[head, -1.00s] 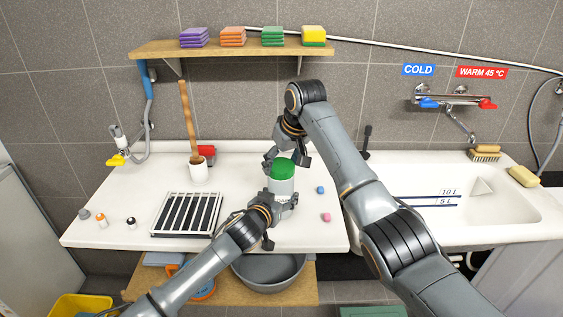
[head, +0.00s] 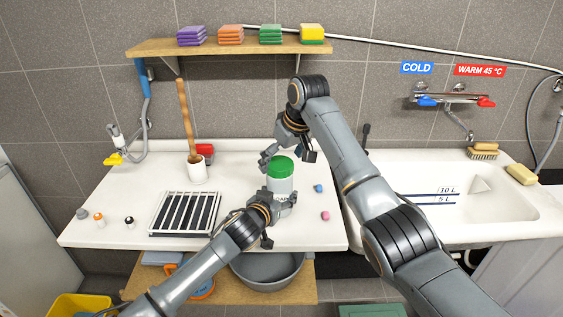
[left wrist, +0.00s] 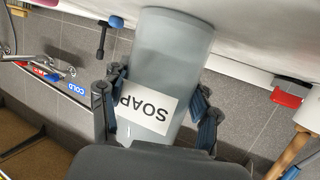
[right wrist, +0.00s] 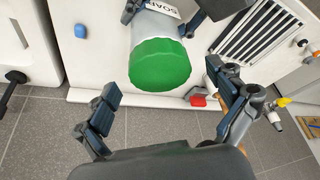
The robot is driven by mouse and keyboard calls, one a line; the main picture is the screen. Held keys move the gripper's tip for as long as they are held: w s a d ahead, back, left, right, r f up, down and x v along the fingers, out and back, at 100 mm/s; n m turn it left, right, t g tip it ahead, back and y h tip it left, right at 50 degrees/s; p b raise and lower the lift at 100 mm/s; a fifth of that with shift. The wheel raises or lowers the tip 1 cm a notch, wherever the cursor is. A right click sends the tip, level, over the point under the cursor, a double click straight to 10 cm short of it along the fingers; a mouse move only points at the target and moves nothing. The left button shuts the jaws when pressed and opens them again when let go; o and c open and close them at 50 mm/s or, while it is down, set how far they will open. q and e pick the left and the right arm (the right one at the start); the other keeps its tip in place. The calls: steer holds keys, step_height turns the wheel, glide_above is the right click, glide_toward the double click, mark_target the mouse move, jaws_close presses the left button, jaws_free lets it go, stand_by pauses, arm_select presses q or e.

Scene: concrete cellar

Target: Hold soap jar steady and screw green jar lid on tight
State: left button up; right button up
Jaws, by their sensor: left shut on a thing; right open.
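The soap jar (head: 279,188) stands upright on the white counter, a pale grey cylinder with a SOAP label that shows in the left wrist view (left wrist: 152,108). The green lid (head: 281,166) sits on top of the jar; how tight it is cannot be told. It also shows in the right wrist view (right wrist: 160,65). My left gripper (head: 279,201) is shut around the lower part of the jar. My right gripper (head: 288,152) is open and empty just above the lid, its fingers apart on either side of it in the right wrist view (right wrist: 170,105).
A black-slatted drying rack (head: 184,213) lies left of the jar. A white pot (head: 197,171) with a wooden-handled tool stands behind it. Blue (head: 318,188) and pink (head: 325,215) small pieces lie right of the jar. The sink (head: 440,195) is at right; a shelf (head: 225,47) hangs above.

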arm_select(q)
steer(key=o, duration=1.3)
steer(key=shift+o, duration=0.2)
arm_select(e)
steer(key=v, duration=1.1)
arm_select(q)
steer(key=shift+s, duration=0.1)
arm_select(e)
steer(key=shift+d, duration=0.15)
